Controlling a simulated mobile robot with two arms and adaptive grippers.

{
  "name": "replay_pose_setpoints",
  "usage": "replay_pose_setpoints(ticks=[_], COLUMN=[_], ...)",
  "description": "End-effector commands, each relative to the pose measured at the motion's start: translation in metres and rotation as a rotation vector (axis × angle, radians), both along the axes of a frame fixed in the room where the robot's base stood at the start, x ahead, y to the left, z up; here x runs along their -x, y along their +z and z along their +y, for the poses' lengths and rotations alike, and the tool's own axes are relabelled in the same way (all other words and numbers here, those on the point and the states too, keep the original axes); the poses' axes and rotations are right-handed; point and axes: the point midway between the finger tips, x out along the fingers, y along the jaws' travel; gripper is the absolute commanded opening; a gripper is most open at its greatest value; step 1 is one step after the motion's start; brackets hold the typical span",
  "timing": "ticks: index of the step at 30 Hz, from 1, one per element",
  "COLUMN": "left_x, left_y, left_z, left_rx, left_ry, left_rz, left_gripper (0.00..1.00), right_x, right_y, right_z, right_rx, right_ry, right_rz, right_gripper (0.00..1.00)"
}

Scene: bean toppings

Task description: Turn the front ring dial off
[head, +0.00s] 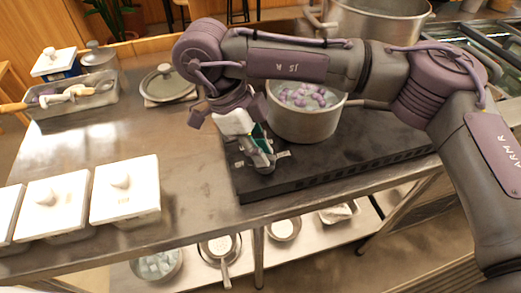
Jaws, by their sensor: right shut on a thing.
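The black cooktop (370,158) lies on the steel counter, right of the middle. My right gripper (262,161) reaches down to its front left corner, with the arm coming in from the right. Its fingers are shut on the front ring dial there. The fingers cover most of the dial, so I cannot tell its setting. Small pale marks (283,154) show on the cooktop beside the fingers. A steel pot (303,124) with purple and whitish pieces in it stands on the cooktop just behind the gripper. My left gripper is out of view.
White lidded containers (124,190) stand at the counter's front left. A tray with utensils (72,101) and a lidded pan (167,84) are further back. A large pot (378,22) stands behind my right arm. The lower shelf holds a pan (218,245) and bowls. The counter's middle left is clear.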

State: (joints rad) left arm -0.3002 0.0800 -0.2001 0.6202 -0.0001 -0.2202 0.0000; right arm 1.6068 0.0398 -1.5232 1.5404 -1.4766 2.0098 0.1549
Motion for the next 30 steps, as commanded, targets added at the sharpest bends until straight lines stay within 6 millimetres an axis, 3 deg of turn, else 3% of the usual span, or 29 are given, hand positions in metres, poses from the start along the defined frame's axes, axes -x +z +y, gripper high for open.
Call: replay_pose_setpoints(ticks=[12,13,17,26,30], left_x=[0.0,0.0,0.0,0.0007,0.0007], left_y=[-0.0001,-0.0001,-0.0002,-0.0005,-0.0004], left_z=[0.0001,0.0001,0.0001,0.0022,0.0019], left_rx=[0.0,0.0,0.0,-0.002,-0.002], left_ry=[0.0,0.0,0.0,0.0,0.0], left_rz=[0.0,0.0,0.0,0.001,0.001], left_gripper=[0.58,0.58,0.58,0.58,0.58], right_x=[-0.001,-0.001,-0.0008,-0.0004,-0.0014], right_y=[0.0021,0.0022,0.0017,0.0012,0.0106], right_z=[0.0002,0.0003,0.0002,0.0002,0.004], right_rx=[-0.002,-0.002,-0.002,-0.001,0.0], right_ry=[0.006,0.005,0.006,0.005,0.006], right_rz=[-0.005,-0.005,-0.004,-0.002,-0.003], right_gripper=[0.0,0.18,0.4,0.42,0.42])
